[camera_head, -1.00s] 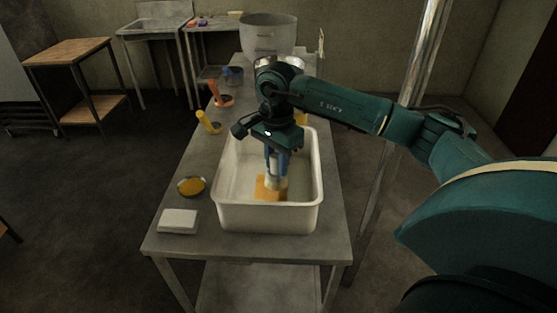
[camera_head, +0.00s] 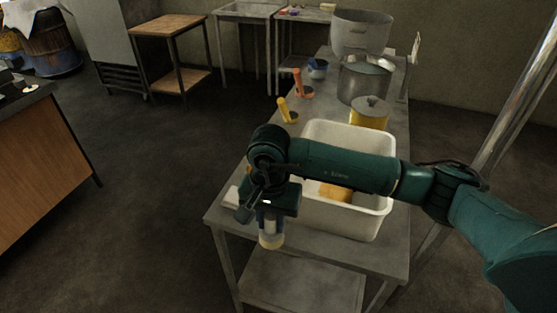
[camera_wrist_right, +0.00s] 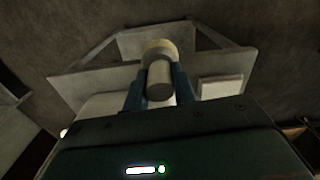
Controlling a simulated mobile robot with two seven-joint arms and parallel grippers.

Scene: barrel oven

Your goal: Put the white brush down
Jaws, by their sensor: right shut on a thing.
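My right gripper (camera_head: 268,214) is shut on the white brush (camera_head: 271,234), a short pale cylinder with a yellowish lower end. The brush points down and overlaps the front edge of the steel table (camera_head: 225,213) in the head view. It is outside the white tub, to the left of its near end. In the right wrist view the brush (camera_wrist_right: 158,78) sits between the two blue fingers (camera_wrist_right: 158,92), with the table (camera_wrist_right: 98,72) beyond it. I cannot tell its exact height above the tabletop. My left gripper is not in view.
The white tub (camera_head: 384,212) holds something yellow (camera_head: 336,192). A white block (camera_wrist_right: 221,86) lies on the table beside the brush. A yellow-handled tool (camera_head: 284,110), an orange-handled tool (camera_head: 298,84), a yellow pot (camera_head: 370,114) and steel pots (camera_head: 363,84) stand further back.

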